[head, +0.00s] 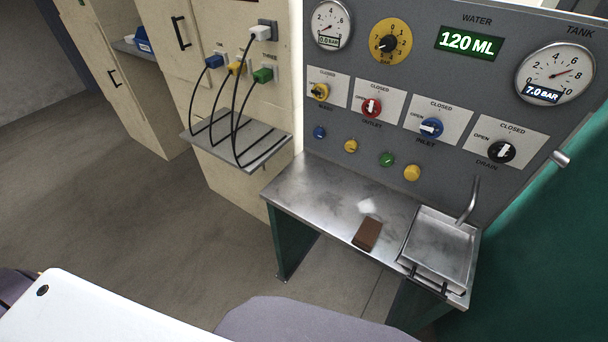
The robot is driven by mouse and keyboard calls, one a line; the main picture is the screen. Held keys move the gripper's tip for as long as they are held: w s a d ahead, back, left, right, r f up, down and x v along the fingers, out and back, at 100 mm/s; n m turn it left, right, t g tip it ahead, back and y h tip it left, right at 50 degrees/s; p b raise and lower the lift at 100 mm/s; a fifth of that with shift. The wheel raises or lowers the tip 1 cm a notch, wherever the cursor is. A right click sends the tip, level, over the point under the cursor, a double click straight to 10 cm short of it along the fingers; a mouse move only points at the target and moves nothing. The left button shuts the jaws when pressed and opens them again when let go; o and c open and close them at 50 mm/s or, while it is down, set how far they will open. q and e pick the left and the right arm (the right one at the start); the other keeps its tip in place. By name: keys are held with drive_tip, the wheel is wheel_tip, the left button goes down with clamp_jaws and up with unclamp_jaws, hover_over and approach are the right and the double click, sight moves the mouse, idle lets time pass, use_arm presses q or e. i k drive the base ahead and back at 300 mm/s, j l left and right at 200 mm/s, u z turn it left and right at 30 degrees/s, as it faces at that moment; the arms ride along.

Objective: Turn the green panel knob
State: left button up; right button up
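The green panel knob (386,159) is a small round knob on the lower part of the grey panel (350,45). Nothing covers the green knob. How far it is turned is too small to tell. Neither of my grippers shows in the head view.
A metal bench (330,195) stands below the knobs, with a brown block (367,234), a small white piece (367,206) and a sink basin (440,245) with a spout. Valve handles, including a red one (371,108), sit above. Corded plugs hang left over a shelf (205,143).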

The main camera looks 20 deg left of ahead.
sight(386, 160)
drive_tip(key=k+l+z, duration=0.1)
drive_tip(key=k+z, duration=0.25)
drive_tip(key=k+l+z, duration=0.2)
drive_tip(key=z, duration=0.15)
drive_tip(key=k+l+z, duration=0.35)
drive_tip(key=i+j, duration=0.05)
